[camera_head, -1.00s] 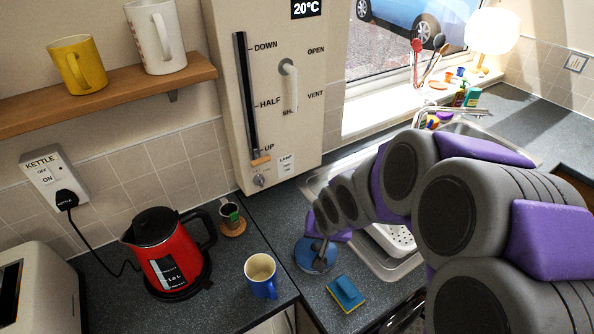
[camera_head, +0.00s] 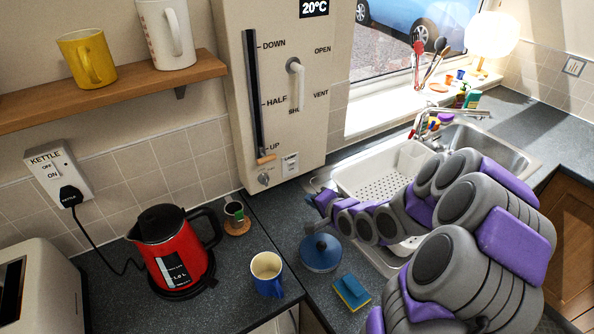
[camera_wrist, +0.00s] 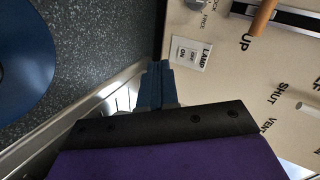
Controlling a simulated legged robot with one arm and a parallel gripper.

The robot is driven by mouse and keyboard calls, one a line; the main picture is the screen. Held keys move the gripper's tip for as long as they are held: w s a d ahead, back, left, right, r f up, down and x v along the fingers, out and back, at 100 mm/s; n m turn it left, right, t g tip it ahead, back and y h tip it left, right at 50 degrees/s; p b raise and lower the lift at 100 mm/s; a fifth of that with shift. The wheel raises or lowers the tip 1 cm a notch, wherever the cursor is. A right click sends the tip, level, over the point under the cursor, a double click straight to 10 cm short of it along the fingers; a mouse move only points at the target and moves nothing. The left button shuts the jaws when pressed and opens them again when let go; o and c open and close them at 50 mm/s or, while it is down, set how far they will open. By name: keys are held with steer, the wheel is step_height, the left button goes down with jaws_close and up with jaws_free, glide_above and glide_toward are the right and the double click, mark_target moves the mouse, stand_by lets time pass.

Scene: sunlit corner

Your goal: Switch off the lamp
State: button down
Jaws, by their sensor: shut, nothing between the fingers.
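The lamp (camera_head: 492,36) glows white on the far windowsill in the head view. A small white switch plate marked LAMP (camera_head: 290,165) is low on the cream panel (camera_head: 240,100). It also shows in the wrist view (camera_wrist: 190,54), with OFF and ON lettering; I cannot tell which way the switch is set. My gripper's dark blue fingers (camera_wrist: 157,72) are shut and empty, pointing toward the panel's lower edge, beside the plate in the picture. I cannot tell the remaining gap. In the head view, my gripper (camera_head: 310,197) is just below and right of the plate.
A slider handle (camera_head: 265,160) and a small knob (camera_head: 264,180) are close to the plate. A blue round lid (camera_head: 321,252) and a sponge (camera_head: 352,291) lie on the counter below my arm. The sink's white drainer (camera_head: 380,175) is to the right.

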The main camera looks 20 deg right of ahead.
steer(key=m, duration=0.1)
steer(key=m+t+b, duration=0.1)
steer(key=m+t, duration=0.1)
steer(key=t, duration=0.1)
glide_toward(292, 165)
steer(key=b+x, duration=0.1)
steer(key=x, duration=0.1)
steer(key=b+x, duration=0.1)
steer(key=x, duration=0.2)
steer(key=shift+s+a+f, duration=0.1)
steer(key=shift+f, duration=0.3)
steer(key=shift+w+d+b, duration=0.25)
steer(key=shift+w+b, duration=0.15)
steer(key=shift+w, duration=0.45)
steer(key=shift+a+r, duration=0.15)
steer(key=shift+a, duration=0.2)
steer(key=shift+d+r+p, duration=0.1)
steer(key=shift+p, duration=0.35)
